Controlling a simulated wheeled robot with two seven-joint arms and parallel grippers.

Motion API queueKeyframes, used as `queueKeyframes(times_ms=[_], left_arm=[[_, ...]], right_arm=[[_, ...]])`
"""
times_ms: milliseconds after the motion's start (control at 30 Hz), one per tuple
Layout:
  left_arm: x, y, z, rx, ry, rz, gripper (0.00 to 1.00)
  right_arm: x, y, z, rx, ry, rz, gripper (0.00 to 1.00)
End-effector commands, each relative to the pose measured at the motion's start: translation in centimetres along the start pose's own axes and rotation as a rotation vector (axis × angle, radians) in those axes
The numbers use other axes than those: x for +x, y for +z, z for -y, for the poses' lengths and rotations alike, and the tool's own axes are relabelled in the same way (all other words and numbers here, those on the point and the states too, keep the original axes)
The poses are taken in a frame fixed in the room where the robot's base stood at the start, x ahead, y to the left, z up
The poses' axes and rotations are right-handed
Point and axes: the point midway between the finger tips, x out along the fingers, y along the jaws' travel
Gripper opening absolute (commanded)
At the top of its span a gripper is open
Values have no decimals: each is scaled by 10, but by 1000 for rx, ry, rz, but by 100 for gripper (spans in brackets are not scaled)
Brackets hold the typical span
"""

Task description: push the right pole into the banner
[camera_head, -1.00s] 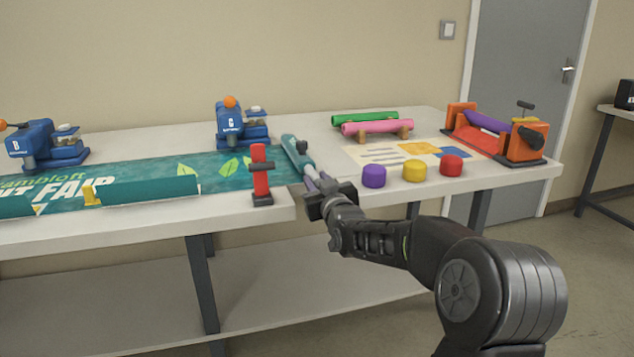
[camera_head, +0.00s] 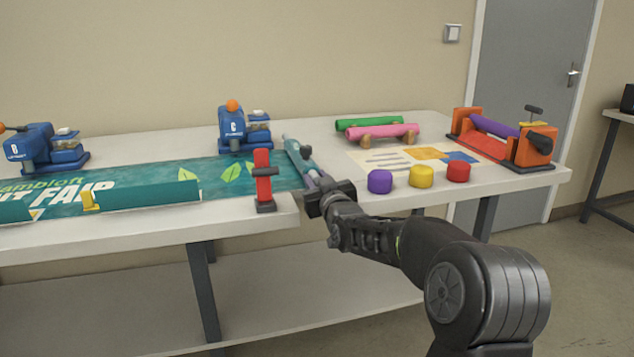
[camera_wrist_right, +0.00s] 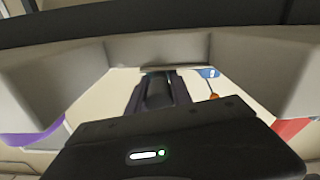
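The teal banner (camera_head: 235,172) lies along the front of the left table, with leaves and white and green lettering. A teal tube with a dark knob (camera_head: 301,155) lies at its right end; I cannot make out a separate pole inside it. My right gripper (camera_head: 314,181) is at the near end of this tube, its fingertips against or very close to it. In the right wrist view two dark fingers (camera_wrist_right: 157,92) stand close together; whether anything is between them is unclear. My left gripper is not in view.
A red upright clamp (camera_head: 264,178) stands left of my right gripper. Purple (camera_head: 380,181), yellow (camera_head: 421,176) and red (camera_head: 458,171) caps stand to its right. A blue press (camera_head: 235,130) stands behind the banner. Green and pink rolls (camera_head: 384,133) lie at the back.

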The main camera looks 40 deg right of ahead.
Motion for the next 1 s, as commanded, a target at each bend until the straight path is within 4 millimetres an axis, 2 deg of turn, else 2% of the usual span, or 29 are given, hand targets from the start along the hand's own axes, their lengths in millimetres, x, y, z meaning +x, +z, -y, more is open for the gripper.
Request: queueKeyframes(times_ms=[33, 267, 567, 767, 1000], left_arm=[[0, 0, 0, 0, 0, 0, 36], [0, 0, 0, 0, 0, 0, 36], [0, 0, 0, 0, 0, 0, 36], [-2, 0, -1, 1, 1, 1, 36], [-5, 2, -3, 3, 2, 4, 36]], right_arm=[[0, 0, 0, 0, -1, 0, 30], [0, 0, 0, 1, 0, 0, 48], [-2, 0, 0, 1, 0, 0, 48], [-22, -2, -1, 3, 1, 0, 48], [-61, -2, -1, 3, 0, -1, 48]])
